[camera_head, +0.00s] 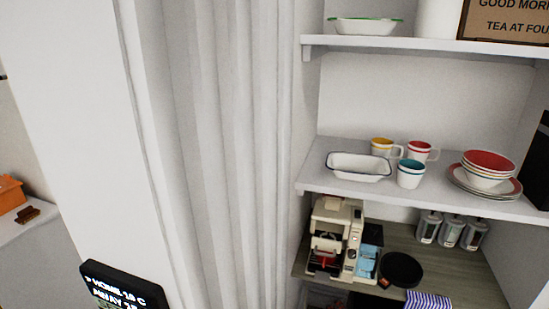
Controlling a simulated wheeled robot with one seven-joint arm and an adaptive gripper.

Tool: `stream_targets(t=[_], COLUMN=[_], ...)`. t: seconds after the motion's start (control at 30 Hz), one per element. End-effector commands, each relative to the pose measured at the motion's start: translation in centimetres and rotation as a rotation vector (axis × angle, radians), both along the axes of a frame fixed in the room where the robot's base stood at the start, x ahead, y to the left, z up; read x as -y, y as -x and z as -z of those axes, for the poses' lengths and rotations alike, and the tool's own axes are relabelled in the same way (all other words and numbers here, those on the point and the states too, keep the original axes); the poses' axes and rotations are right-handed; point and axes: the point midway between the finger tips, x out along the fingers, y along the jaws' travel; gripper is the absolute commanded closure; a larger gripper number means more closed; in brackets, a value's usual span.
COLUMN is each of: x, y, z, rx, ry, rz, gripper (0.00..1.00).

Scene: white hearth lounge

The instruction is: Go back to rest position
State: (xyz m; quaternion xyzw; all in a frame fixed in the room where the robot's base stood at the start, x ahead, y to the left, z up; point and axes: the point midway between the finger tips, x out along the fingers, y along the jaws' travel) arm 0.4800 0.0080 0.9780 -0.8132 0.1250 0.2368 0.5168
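My gripper and arm are not in view, so I cannot see whether the gripper is open or shut. The task names no object. The view faces white shelves (320,183) at the right and a white pleated curtain or panel (225,150) in the middle.
The middle shelf holds a white dish (358,167), several mugs (410,174) and stacked bowls (487,165). Below are a coffee machine (335,237), glass jars (451,231) and a striped cloth (428,300). A black display (125,285) is at lower left; an orange box (10,194) is far left.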

Motion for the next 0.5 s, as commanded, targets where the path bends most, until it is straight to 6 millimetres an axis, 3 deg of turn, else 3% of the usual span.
stream_targets(t=[0.1, 0.23, 0.37, 0.5], x=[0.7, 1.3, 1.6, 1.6], y=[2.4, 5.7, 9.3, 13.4], z=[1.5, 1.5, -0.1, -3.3], rx=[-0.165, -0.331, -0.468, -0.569], ry=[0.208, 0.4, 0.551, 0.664], rz=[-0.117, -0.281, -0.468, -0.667], gripper=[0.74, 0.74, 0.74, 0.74])
